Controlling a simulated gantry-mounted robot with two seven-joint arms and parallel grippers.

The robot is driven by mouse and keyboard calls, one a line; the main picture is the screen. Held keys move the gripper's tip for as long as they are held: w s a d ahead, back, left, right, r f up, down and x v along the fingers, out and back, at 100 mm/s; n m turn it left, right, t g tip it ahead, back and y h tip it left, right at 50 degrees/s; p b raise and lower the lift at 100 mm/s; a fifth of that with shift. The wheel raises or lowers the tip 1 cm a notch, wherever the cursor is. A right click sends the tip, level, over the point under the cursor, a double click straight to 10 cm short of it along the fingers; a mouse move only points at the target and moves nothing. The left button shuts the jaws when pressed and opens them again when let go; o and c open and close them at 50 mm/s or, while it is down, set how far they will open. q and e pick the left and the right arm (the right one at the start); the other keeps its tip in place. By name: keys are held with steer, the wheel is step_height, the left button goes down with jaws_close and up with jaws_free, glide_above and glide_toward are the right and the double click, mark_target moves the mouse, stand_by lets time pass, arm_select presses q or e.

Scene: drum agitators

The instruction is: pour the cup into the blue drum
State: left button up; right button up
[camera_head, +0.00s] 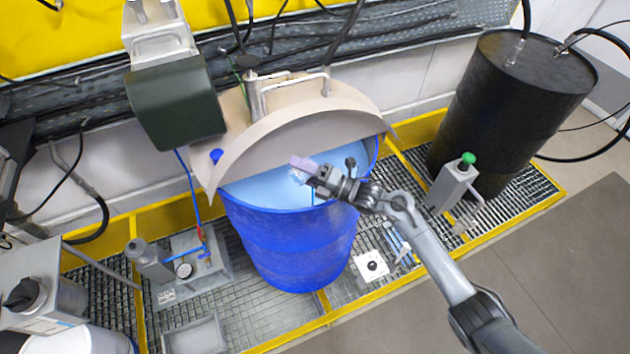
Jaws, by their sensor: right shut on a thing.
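The blue drum (290,248) stands in the middle on the grating, with a beige half lid (300,125) over its back part. Its front part is open and shows a light blue inside. My right gripper (312,178) reaches in from the lower right over this opening. It is shut on a small, clear, pinkish-purple cup (301,165). The cup looks tilted, with its far end toward the left and the lid. It is too small to tell what is in it. My left gripper is not in view.
A black drum (515,110) stands at the right, with a grey box with a green knob (467,158) in front. A dark green motor housing (178,105) overhangs at upper left. The floor at lower right is clear.

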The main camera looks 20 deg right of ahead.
steer(key=shift+m, duration=0.3)
steer(key=shift+d+r+m+t, duration=0.15)
steer(key=shift+r+m+t, duration=0.05)
steer(key=shift+m+t, duration=0.2)
stand_by(0.3)
